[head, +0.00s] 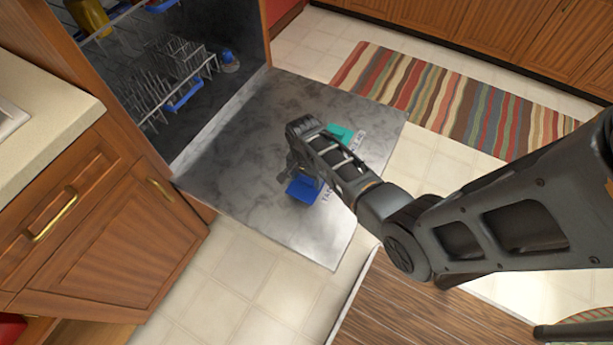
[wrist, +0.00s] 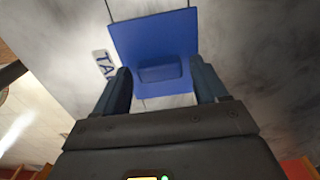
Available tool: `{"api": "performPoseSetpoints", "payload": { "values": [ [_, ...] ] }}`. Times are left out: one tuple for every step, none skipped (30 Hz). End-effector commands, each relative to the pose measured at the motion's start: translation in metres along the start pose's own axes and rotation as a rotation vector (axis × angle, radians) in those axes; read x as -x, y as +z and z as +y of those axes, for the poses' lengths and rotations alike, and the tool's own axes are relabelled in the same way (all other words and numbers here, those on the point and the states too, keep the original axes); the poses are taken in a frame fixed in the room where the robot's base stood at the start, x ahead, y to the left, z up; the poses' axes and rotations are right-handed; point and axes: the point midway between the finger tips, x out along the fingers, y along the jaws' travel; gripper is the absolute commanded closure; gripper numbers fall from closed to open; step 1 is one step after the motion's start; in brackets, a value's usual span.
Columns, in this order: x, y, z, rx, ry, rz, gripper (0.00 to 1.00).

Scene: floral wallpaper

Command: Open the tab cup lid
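The blue tab cup lid (head: 303,190) is on the inner face of the lowered dishwasher door. In the wrist view the blue lid (wrist: 150,40) is a flat square panel with a small raised block near its lower edge. A white label starting "TA" (wrist: 103,64) is beside it. My gripper (wrist: 163,78) is open, with one finger on each side of the lid's lower part and nothing held between them. In the head view my gripper (head: 303,172) is over the door, partly hiding the lid. I cannot tell whether the fingers touch it.
The steel dishwasher door (head: 245,150) lies lowered. A teal piece (head: 340,133) is on it beyond my arm. A wire rack (head: 170,75) is inside the dishwasher. Cabinets (head: 110,215) stand at left, and a striped rug (head: 450,100) lies at the upper right.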

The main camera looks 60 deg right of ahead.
Motion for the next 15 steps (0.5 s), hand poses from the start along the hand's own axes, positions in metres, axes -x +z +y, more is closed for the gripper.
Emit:
{"api": "performPoseSetpoints", "payload": {
  "values": [
    [0.0000,0.0001,0.0001,0.000,0.000,0.000,0.33],
    [0.0000,0.0001,0.0001,0.000,0.000,0.000,0.36],
    [0.0000,0.0001,0.0001,0.000,0.000,0.000,0.39],
    [0.0000,0.0001,0.0002,0.000,0.000,0.000,0.42],
    [0.0000,0.0001,0.0002,0.000,0.000,0.000,0.45],
    [0.0000,0.0001,0.0002,0.000,0.000,0.000,0.49],
    [0.0000,0.0001,0.0002,0.000,0.000,0.000,0.52],
    [0.0000,0.0001,0.0002,0.000,0.000,0.000,0.55],
    [0.0000,0.0001,0.0002,0.000,0.000,0.000,0.59],
    [0.0001,0.0001,0.0002,0.000,0.000,0.000,0.61],
    [0.0000,0.0001,0.0002,0.000,0.000,0.000,0.64],
    [0.0001,0.0001,0.0002,0.000,0.000,0.000,0.68],
    [0.0001,0.0001,0.0002,0.000,0.000,0.000,0.71],
    [0.0001,0.0001,0.0002,0.000,0.000,0.000,0.74],
    [0.0001,0.0001,0.0002,0.000,0.000,0.000,0.78]
  ]
}}
